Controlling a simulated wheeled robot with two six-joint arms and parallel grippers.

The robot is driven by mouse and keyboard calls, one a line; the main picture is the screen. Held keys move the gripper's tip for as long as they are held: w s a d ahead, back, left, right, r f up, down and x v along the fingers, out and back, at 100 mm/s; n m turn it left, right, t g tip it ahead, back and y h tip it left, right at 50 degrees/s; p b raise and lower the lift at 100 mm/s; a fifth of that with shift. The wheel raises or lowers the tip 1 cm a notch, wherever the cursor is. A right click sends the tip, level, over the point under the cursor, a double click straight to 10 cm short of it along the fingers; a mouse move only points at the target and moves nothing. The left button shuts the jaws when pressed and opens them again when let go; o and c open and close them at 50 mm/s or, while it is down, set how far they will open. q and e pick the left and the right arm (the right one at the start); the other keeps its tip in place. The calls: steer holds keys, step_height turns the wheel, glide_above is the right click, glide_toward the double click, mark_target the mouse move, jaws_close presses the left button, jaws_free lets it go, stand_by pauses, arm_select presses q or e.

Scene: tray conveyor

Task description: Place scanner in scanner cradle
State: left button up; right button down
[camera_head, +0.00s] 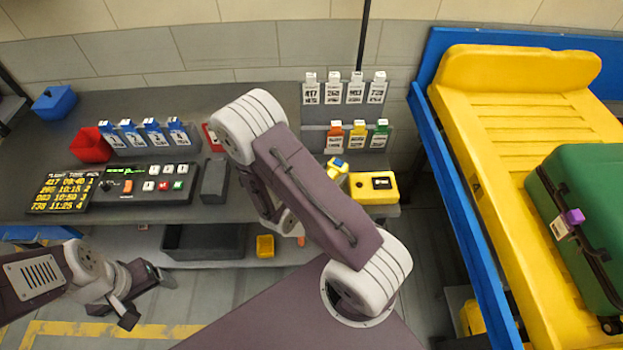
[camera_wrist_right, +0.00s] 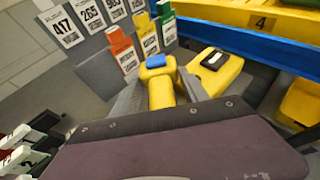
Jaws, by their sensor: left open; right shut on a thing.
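The scanner (camera_head: 337,168) is yellow with a blue top. In the right wrist view the scanner (camera_wrist_right: 158,68) stands between the fingers of my right gripper (camera_wrist_right: 162,95), which is shut on its yellow handle. In the head view my right arm hides that gripper. A yellow box with a black panel (camera_head: 373,188) is just right of the scanner; it also shows in the right wrist view (camera_wrist_right: 217,74). A dark grey open holder (camera_head: 214,180) stands left of my right arm. I cannot tell which is the cradle. My left gripper (camera_head: 145,296) is open and empty at lower left.
A control panel (camera_head: 150,186) and a red bin (camera_head: 91,145) are on the grey bench. Tag racks (camera_head: 345,113) stand behind the scanner. A dark tray (camera_head: 205,242) is below the bench edge. A yellow conveyor tray (camera_head: 500,110) with a green case (camera_head: 590,220) is at right.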

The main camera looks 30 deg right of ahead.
steer(key=shift+s+d+r, duration=0.7)
steer(key=shift+s+d, duration=0.1)
steer(key=w+a+f+n+t+y, duration=0.1)
steer(key=w+a, duration=0.1)
steer(key=a, duration=0.6)
steer(key=w+a+n+t+y, duration=0.1)
steer(key=a+n+t, duration=0.1)
steer(key=a, duration=0.7)
steer(key=shift+w+a+f, duration=0.2)
steer(key=shift+w+f, duration=0.2)
steer(key=shift+r, duration=0.1)
